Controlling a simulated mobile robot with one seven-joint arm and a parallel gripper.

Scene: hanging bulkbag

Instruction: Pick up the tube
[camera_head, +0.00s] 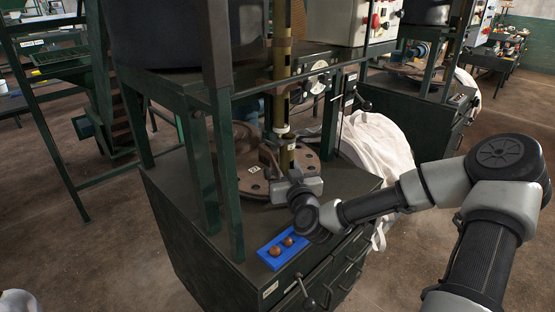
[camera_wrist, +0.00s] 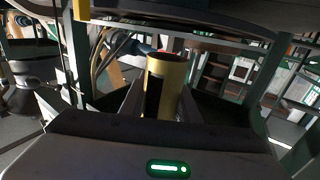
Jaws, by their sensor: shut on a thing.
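The tube is a short gold cylinder with a dark patch on its side (camera_wrist: 168,88), seen in the wrist view between my two fingers, its open end facing up. In the head view a gold tube section (camera_head: 287,157) stands upright just above my gripper (camera_head: 290,176), over the round brown plate. My gripper also shows in the wrist view (camera_wrist: 160,105), shut on the tube, with one finger on each side. The tube's lower end is hidden behind my gripper body.
A gold column (camera_head: 282,60) hangs above, in the green frame (camera_head: 222,130). The round plate (camera_head: 250,185) lies on the dark cabinet (camera_head: 185,205). A blue tray (camera_head: 270,259) with two brown balls sits at its front edge. A white bag (camera_head: 380,145) is at right.

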